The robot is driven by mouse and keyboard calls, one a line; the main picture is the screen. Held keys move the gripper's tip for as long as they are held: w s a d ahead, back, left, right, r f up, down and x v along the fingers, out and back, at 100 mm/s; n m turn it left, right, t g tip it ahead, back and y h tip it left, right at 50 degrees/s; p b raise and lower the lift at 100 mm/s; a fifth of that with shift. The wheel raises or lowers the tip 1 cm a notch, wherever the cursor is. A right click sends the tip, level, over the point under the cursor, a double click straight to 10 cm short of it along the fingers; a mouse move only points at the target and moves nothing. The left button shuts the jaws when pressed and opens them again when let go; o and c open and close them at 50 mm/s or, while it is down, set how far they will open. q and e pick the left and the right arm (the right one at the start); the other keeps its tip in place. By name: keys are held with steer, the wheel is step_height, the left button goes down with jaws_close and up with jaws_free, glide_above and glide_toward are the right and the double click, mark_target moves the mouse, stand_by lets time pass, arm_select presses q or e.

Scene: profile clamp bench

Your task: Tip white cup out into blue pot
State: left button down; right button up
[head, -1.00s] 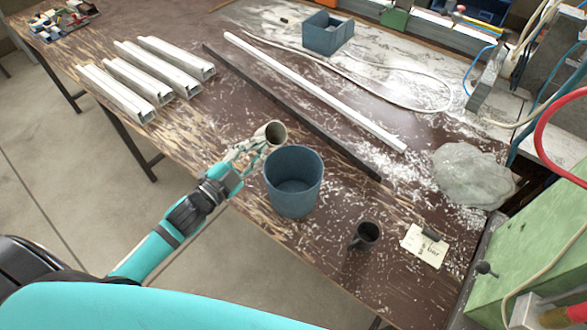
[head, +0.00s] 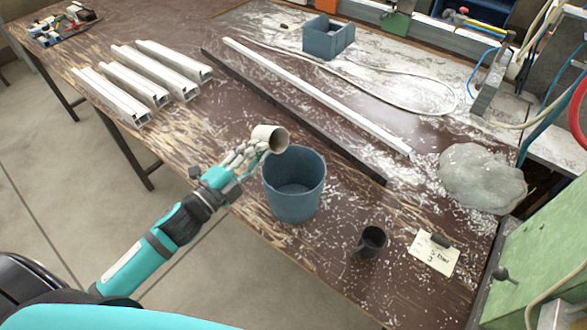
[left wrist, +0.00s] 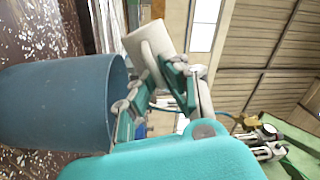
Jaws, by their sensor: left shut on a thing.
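The white cup (head: 266,139) is held at the rim of the blue pot, tilted so its mouth faces right and down over the pot's upper left edge. My left gripper (head: 248,153) is shut on the cup. In the left wrist view the cup (left wrist: 148,40) sits between the fingers (left wrist: 158,85), beside the pot (left wrist: 50,105). The blue pot (head: 294,200) stands upright on the bench, and the part of its inside that shows looks empty. Whether anything is in the cup cannot be seen. My right gripper is not in view.
A dark mug (head: 370,243) and a paper note (head: 434,254) lie right of the pot. A grey stone-like lump (head: 482,178) is farther right. White profiles (head: 140,75) lie at the back left. A long white bar (head: 320,95) and a dark bar (head: 290,115) lie behind the pot.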

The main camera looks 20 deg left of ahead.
arm_select(q)
steer(key=shift+d+r+m+b, duration=0.1)
steer(key=shift+m+b, duration=0.3)
steer(key=shift+m, duration=0.2)
steer(key=shift+s+d+r+m+b, duration=0.15)
steer(key=shift+s+d+m, duration=0.1)
steer(key=shift+d+m, duration=0.2)
steer(key=shift+s+d+r+m+b, duration=0.1)
steer(key=shift+s+d+m+b, duration=0.1)
steer(key=shift+d+m, duration=0.25)
steer(key=shift+a, duration=0.15)
steer(key=shift+d+f+m+h+b, duration=0.25)
steer(key=shift+f+m+b, duration=0.4)
steer(key=shift+m, duration=0.55)
steer(key=shift+s+d+r+m, duration=0.1)
steer(key=shift+d+r+m, duration=0.1)
steer(key=shift+m, duration=0.7)
